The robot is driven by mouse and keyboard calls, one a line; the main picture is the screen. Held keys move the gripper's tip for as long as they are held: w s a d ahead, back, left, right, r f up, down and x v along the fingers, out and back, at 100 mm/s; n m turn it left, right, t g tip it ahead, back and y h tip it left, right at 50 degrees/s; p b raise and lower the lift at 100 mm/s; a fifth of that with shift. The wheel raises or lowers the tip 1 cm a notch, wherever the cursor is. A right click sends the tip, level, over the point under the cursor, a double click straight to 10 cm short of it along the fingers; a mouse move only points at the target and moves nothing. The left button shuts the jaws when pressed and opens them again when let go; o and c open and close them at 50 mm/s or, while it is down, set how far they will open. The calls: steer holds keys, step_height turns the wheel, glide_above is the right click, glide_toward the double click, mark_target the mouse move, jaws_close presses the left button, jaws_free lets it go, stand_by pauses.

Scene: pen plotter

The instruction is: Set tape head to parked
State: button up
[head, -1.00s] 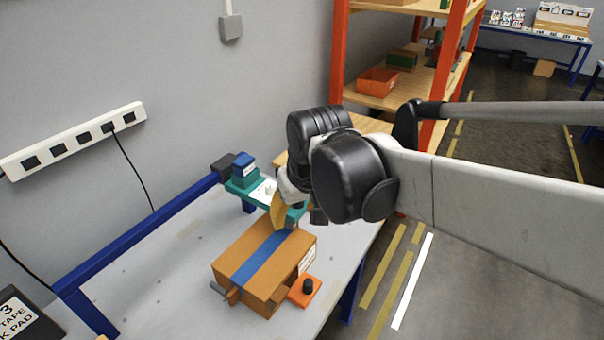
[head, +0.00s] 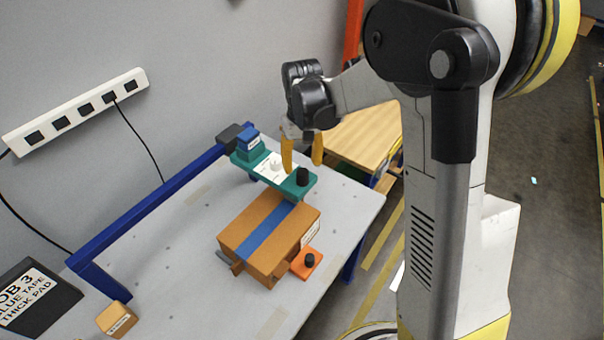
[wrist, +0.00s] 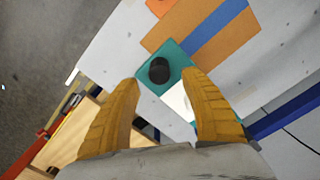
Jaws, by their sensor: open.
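The teal arm (head: 299,185), which looks like the tape head, reaches out from a blue block (head: 250,142) on the back rail. It carries a white plate with a small pale knob (head: 276,165) and a black knob (head: 303,176) at its free end. My gripper (head: 302,165) points down with yellow fingers spread, close to the black knob. In the wrist view the black knob (wrist: 158,70) shows between and just beyond the open fingertips (wrist: 160,82). Whether a finger touches it I cannot tell. The brown box (head: 243,233) with a blue stripe sits just in front.
An orange plate (head: 307,263) with another black knob lies beside the box's right side. A dark sign (head: 32,300) reading "blue tape, thick pad" and a small tan block (head: 117,319) are at left. The grey table (head: 165,265) is clear between them and the box.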

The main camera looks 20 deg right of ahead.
mark_target(302, 171)
steer(key=shift+f+b, duration=0.35)
steer(key=shift+f, duration=2)
